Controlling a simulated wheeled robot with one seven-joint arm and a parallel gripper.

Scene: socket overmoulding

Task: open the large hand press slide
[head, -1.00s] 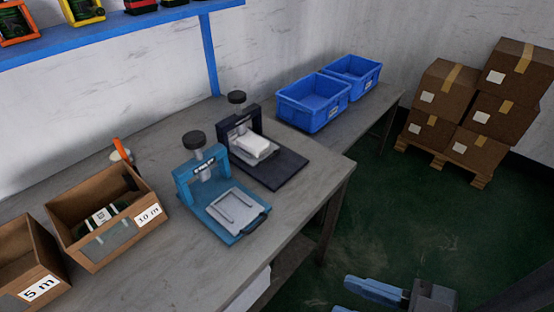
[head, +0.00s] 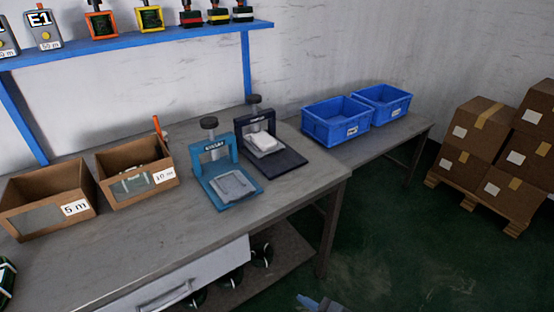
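Two hand presses stand side by side on the workbench. The light blue press (head: 217,150) has a dark round knob on top and a pale grey plate (head: 232,186) lying on its base, in front of the upright frame. The dark navy press (head: 292,161) stands behind it to the right, with a white block (head: 264,142) under and in front of its frame. The labels do not show which press is the large one. Only a small blue and grey part of my gripper (head: 312,304) shows at the bottom edge, well away from both presses. Its fingertips are mostly cut off.
Wooden bins marked 5 m (head: 48,203) and 10 m (head: 136,172) stand left of the presses. Blue crates (head: 336,122) sit on a farther table. Stacked cartons (head: 490,150) stand on a pallet at right. The bench front (head: 190,222) is clear.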

